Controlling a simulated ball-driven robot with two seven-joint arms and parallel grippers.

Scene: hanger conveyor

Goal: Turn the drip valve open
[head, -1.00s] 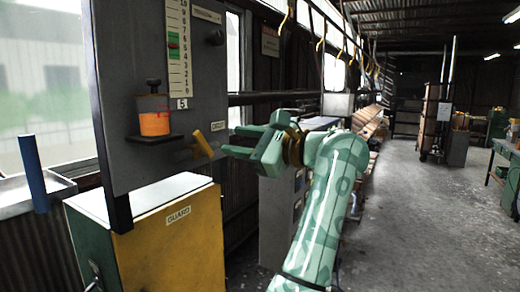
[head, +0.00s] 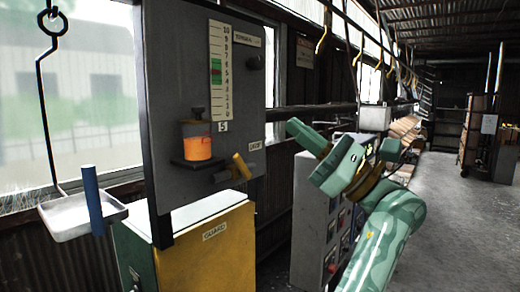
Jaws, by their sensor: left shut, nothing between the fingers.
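The drip valve is a small fitting with a yellow lever (head: 241,166) on the lower right of the grey panel (head: 178,60). The lever slants from upper left to lower right, with a dark stub beside it. A small label above it is too small to read surely. An orange-filled cup (head: 197,146) with a dark knob stands on a bracket to its left. My left gripper (head: 296,128) is green, shut and empty, to the right of the lever, apart from it and a little higher in the picture. My right gripper is not in view.
A yellow guard box (head: 205,250) stands below the panel. A grey cabinet (head: 312,215) with buttons stands behind my left arm. A hanging tray (head: 70,222) and a blue post (head: 93,200) are at the left. Open floor lies at the right.

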